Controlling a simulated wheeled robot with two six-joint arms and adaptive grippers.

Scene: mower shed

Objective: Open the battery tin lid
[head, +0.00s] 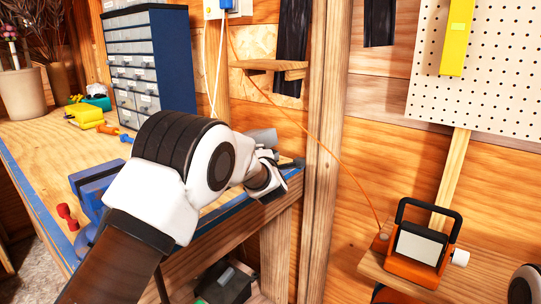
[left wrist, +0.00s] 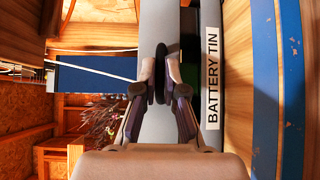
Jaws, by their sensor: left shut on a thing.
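The battery tin (head: 262,137) is grey and stands on the workbench, mostly hidden behind my left arm in the head view. In the left wrist view its white label (left wrist: 213,75) reads BATTERY TIN. The grey lid (left wrist: 160,22) runs up the middle of that view, turned on its side. My left gripper (left wrist: 160,80) is shut on a thin black handle (left wrist: 161,66) at the lid; it also shows in the head view (head: 268,182). My right gripper is out of view.
The wooden bench (head: 35,145) has a blue edge. A blue vise (head: 95,183) and a red object (head: 67,215) lie left of my arm. A drawer cabinet (head: 135,65) stands behind. An orange work lamp (head: 418,248) sits on a shelf at right.

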